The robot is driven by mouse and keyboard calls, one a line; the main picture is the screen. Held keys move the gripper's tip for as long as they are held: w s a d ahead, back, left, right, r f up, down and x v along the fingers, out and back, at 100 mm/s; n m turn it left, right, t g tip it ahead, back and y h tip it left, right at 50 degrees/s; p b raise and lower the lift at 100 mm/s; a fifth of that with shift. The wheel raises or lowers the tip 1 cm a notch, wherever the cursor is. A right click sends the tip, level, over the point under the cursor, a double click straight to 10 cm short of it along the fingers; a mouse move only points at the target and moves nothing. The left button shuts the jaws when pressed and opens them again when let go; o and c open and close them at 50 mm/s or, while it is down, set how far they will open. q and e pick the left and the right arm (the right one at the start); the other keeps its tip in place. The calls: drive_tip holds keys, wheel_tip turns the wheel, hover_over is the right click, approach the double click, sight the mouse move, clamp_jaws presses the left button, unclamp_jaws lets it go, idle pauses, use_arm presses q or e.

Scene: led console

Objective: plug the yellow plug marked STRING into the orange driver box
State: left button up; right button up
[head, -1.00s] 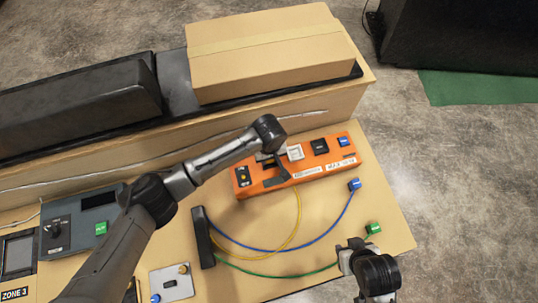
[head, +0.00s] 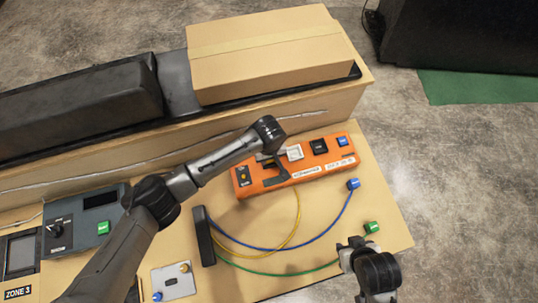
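The orange driver box (head: 322,171) lies on the wooden bench, with white, black and blue blocks along its top. My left gripper (head: 274,172) is over the left half of the box, and my arm hides part of it. The yellow cable (head: 298,212) runs up to the box's front edge beside this gripper. The yellow plug is hidden, so I cannot tell whether it is held or seated. The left fingers are too unclear to judge. My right gripper (head: 356,243) is at the bench's right side, just left of and below the green plug (head: 371,227); its opening is unclear.
The cables leave a black block (head: 203,236). A grey plate (head: 172,282) and a dark control panel (head: 80,222) are at left. A cardboard box (head: 268,55) stands behind on a raised ledge.

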use_arm(q)
drive_tip(key=o, duration=1.6)
drive_tip(key=shift+c, duration=0.2)
drive_tip(key=shift+r, duration=0.1)
drive_tip(key=shift+r+p, duration=0.45)
drive_tip(key=shift+p, duration=0.2)
wheel_tip(320, 180, up, 4)
drive_tip(key=p, duration=0.5)
drive_tip(key=shift+f, duration=0.1)
drive_tip(key=shift+r+p, duration=1.1)
drive_tip(key=shift+p, duration=0.3)
